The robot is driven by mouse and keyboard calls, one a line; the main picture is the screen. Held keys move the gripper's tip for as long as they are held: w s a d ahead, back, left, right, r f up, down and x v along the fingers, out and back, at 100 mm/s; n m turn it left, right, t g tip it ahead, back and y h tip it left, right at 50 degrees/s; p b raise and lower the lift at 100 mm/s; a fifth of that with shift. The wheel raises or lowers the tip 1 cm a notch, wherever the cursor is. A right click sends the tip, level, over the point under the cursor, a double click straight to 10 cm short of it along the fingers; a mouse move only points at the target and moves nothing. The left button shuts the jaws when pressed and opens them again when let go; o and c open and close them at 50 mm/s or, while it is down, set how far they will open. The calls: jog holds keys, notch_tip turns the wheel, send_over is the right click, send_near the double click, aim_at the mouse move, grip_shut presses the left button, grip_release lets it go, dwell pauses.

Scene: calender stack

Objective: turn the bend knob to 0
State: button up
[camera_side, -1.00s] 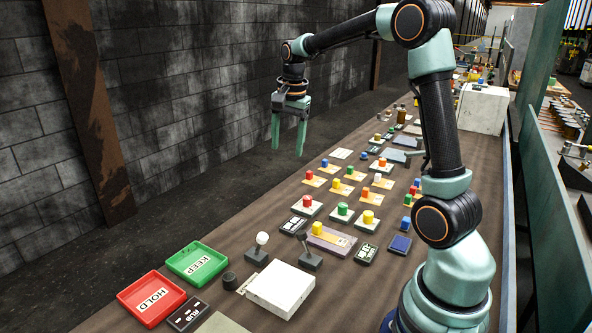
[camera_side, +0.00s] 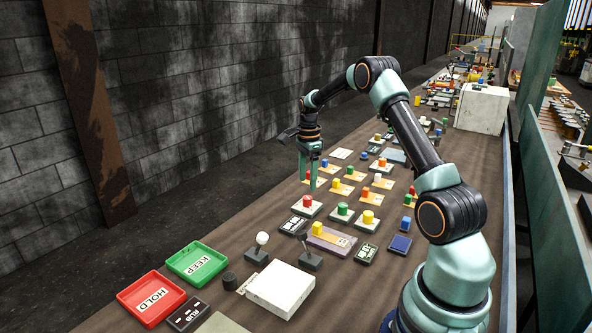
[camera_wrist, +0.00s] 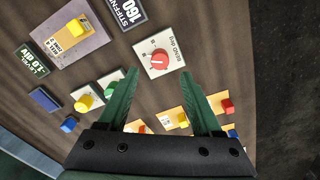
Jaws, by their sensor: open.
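The bend knob is a red knob (camera_side: 307,201) on a white square plate (camera_side: 300,210). In the wrist view the red knob (camera_wrist: 160,60) sits on the plate labelled BEND deg (camera_wrist: 150,71), with small dial marks too small to read. My gripper (camera_side: 308,185) is open and points down, its green fingertips just above the knob in the side view. In the wrist view my gripper (camera_wrist: 159,73) has its two fingers apart, with the knob beyond and between the tips. Nothing is held, and I see no contact with the knob.
A green knob (camera_side: 343,210) and a yellow knob (camera_side: 368,217) stand on plates to the right. A display reading 160 (camera_wrist: 128,10) and a purple slider panel (camera_wrist: 83,43) are close by. Yellow plates with coloured blocks lie behind. A white box (camera_side: 280,288) is in front.

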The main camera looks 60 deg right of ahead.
aim_at(307, 197)
notch_tip(307, 197, down, 6)
jog(key=shift+r, duration=0.1)
jog(key=shift+c, duration=0.3)
grip_shut()
